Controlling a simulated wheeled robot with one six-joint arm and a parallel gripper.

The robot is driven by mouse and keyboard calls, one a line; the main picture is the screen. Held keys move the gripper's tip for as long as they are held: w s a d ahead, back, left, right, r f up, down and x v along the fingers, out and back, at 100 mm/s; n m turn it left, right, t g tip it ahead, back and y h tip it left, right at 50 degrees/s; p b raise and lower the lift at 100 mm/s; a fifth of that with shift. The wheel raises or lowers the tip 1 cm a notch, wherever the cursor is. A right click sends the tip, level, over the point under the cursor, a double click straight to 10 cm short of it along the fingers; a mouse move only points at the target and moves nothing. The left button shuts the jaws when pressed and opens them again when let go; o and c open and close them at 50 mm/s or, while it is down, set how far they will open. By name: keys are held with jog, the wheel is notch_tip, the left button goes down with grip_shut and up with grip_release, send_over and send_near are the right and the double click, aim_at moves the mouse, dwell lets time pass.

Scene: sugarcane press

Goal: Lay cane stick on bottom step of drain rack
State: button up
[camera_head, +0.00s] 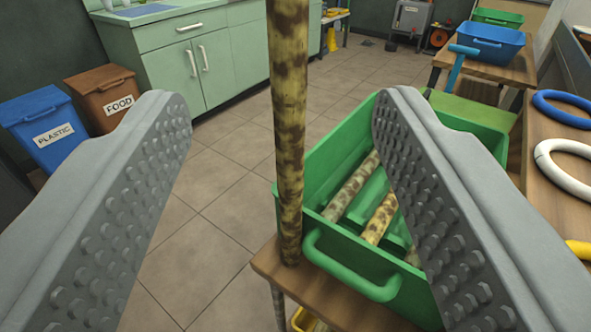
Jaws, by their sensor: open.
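A mottled yellow-and-brown cane stick (288,110) stands upright in the middle of the view. Its top runs out of the picture. Its lower end appears to meet the corner of a wooden bench (285,277), just left of a green crate. My gripper (283,108) is open, with one studded grey finger at each side. The stick shows in the gap between the fingers, with clear space on both sides and touching neither. I cannot make out a drain rack for sure.
The green crate (357,272) holds more cane pieces (352,185); my right finger hides part of it. A yellow container (303,319) shows below the bench. Blue and brown bins (98,92) and a green cabinet (215,50) stand left. Tiled floor is free between.

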aim_at(287, 26)
jog(key=w, duration=1.2)
jog(key=shift+w+a+f, duration=0.15)
jog(key=shift+w+f, duration=0.25)
jog(key=shift+w, duration=2.4)
jog(key=shift+r, duration=0.1)
grip_shut()
